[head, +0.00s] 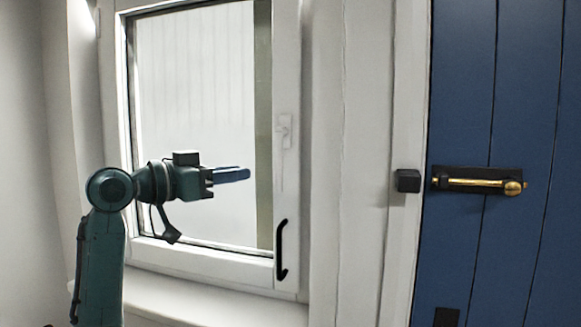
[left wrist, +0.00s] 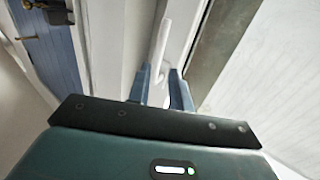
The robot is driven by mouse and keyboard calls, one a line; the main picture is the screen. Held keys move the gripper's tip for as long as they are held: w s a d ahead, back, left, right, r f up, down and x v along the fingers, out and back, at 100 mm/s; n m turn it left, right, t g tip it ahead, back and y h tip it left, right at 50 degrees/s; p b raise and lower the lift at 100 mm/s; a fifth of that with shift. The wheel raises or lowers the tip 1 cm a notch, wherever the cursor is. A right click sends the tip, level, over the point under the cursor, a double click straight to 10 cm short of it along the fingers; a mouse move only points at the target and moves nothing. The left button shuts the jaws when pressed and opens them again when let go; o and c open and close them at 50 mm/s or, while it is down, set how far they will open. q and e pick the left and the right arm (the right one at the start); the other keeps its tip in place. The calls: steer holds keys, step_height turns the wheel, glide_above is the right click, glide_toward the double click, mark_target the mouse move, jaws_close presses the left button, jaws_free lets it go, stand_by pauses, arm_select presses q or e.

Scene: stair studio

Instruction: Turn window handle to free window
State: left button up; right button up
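The window (head: 195,130) has a white frame and looks shut. On its right stile is a small white handle (head: 284,130) with a pale lever that seems to hang down, faint against the white frame. A black bar handle (head: 281,250) sits lower on the same stile. My left gripper (head: 248,174) is in front of the pane, left of the stile, with its blue fingers pointing right. In the left wrist view, the fingers (left wrist: 160,85) are apart, and a white bar (left wrist: 161,45), seemingly the lever, shows beyond and between them. Contact cannot be told. My right gripper is out of view.
A black block (head: 408,181) sits on the white door frame. A white sill (head: 200,298) juts out below the window.

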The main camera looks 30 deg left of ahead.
mark_target(276, 168)
arm_select(q)
steer(key=p+x, duration=0.2)
steer(key=x, duration=0.9)
steer(key=shift+p, duration=0.35)
steer(key=shift+s+f, duration=0.1)
steer(key=shift+c, duration=0.5)
jaws_close()
